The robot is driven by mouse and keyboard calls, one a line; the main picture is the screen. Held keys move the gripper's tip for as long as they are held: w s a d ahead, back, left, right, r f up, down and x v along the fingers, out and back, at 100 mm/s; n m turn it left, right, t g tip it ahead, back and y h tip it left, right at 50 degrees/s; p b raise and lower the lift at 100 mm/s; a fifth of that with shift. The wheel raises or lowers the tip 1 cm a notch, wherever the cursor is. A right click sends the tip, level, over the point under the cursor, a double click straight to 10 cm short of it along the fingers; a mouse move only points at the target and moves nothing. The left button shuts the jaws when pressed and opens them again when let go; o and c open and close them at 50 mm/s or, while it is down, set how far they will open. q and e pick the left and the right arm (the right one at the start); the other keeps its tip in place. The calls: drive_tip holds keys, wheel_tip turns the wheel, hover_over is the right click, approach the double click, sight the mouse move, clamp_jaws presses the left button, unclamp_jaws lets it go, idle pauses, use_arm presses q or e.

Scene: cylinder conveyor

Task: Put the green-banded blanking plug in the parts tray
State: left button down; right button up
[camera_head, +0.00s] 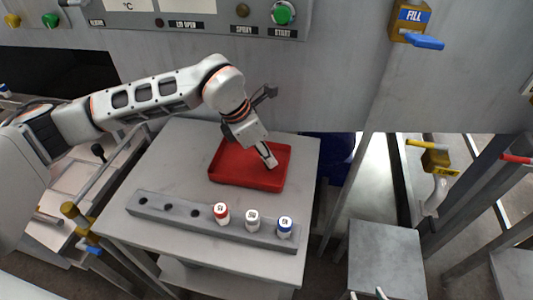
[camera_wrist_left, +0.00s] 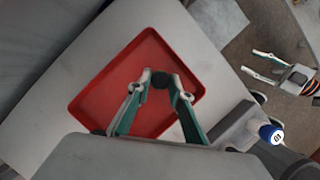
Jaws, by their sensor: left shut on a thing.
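My left gripper (camera_head: 266,160) reaches down over the red parts tray (camera_head: 221,179). In the left wrist view the fingertips of my left gripper (camera_wrist_left: 160,82) are closed on a dark round plug (camera_wrist_left: 160,79), seen end-on, over the tray (camera_wrist_left: 88,103). Its green band is hidden from this side, and I cannot tell how far it is above the tray floor. No other plug shows in the tray. My right gripper (camera_wrist_left: 260,65) is empty with its fingers apart, off to the right in the wrist view; only its tips show at the bottom of the head view.
A grey rack (camera_head: 155,208) lies along the table's front. It has empty holes at left and holds a red-banded plug (camera_head: 221,213), a white-grey one (camera_head: 252,220) and a blue-banded one (camera_head: 285,227). The machine panel (camera_head: 200,40) stands behind. A grey stand (camera_head: 387,260) is at right.

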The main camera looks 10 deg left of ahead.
use_arm(q)
drive_tip(key=shift+f, duration=0.15)
drive_tip(key=c, duration=1.8)
unclamp_jaws()
drive_tip(key=p+v, duration=0.1)
drive_tip(key=v, duration=1.1)
